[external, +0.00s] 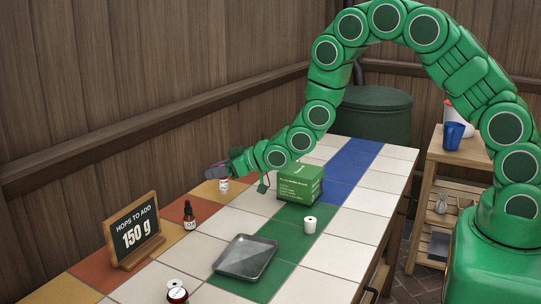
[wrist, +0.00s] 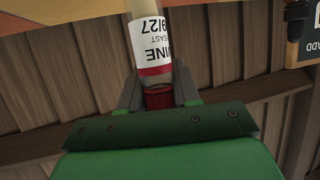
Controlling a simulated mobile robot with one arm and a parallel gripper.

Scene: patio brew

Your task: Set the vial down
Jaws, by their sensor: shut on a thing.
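The vial (wrist: 153,42) has a white label with a red band and dark print reading partly "WINE" and "9/27", and a red cap. My gripper (wrist: 158,92) is shut on it at the capped end, with a grey finger on each side. The vial's far end runs out of the top of the wrist view. In the external view the vial (external: 224,185) shows small below my gripper (external: 222,176), at the back left of the tiled table, over the yellow-orange tiles. I cannot tell whether its lower end touches the table.
A brown dropper bottle (external: 189,215) and a chalkboard sign (external: 132,233) stand to the left and nearer. A green box (external: 300,184), a white roll (external: 310,225), a grey tray (external: 245,258) and a red-banded jar (external: 177,291) are also on the table. White tiles between are bare.

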